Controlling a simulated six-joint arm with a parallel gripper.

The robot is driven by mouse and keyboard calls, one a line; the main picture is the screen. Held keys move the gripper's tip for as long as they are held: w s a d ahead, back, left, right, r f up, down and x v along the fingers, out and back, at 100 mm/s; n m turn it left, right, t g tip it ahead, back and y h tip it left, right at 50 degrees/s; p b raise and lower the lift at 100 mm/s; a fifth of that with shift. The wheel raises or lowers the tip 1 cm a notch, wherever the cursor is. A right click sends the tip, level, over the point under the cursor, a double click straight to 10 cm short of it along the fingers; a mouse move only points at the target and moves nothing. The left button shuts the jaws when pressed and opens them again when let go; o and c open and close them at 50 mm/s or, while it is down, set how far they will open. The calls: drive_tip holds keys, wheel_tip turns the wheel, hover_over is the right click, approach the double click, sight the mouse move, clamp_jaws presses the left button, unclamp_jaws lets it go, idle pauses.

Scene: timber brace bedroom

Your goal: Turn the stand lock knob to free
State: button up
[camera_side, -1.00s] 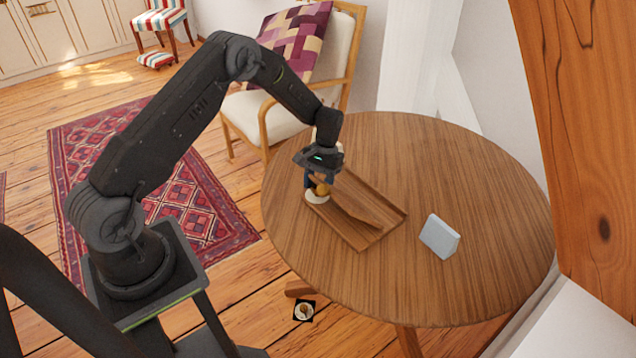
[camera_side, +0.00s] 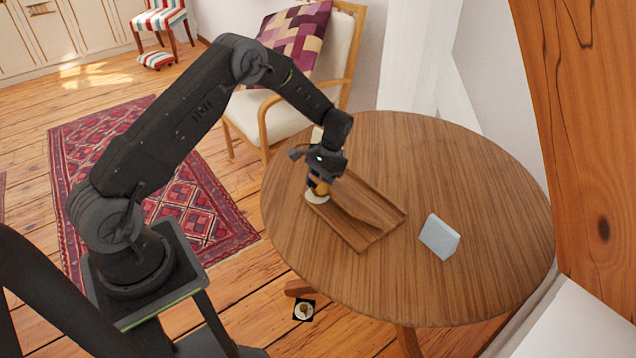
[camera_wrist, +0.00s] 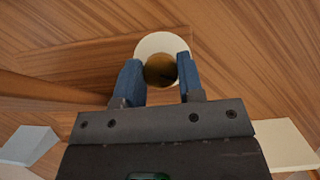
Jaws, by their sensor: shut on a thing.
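The wooden stand (camera_side: 375,215) lies on the round table. The lock knob (camera_side: 321,188) is brass-coloured and sits on a pale round disc (camera_side: 317,197) at the stand's left end. In the wrist view the knob (camera_wrist: 160,70) shows between the blue fingers, with the pale disc (camera_wrist: 150,42) around it. My gripper (camera_side: 317,184) points down over the knob. In the wrist view my gripper (camera_wrist: 160,74) is shut on the knob, one finger on each side. The knob's near side is partly hidden, and I cannot read any mark of its position.
A pale blue-grey block (camera_side: 439,236) stands on the round table (camera_side: 480,190), right of the stand. The table's right side is otherwise clear. An armchair (camera_side: 290,105) with a patterned cushion is close behind the table. A timber post (camera_side: 590,130) rises at the right.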

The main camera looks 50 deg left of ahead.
drive_tip(key=o, duration=0.7)
drive_tip(key=shift+c, duration=0.2)
drive_tip(key=shift+w+r, duration=0.1)
drive_tip(key=shift+r, duration=0.05)
drive_tip(key=v, duration=1.3)
drive_tip(key=shift+r, duration=0.3)
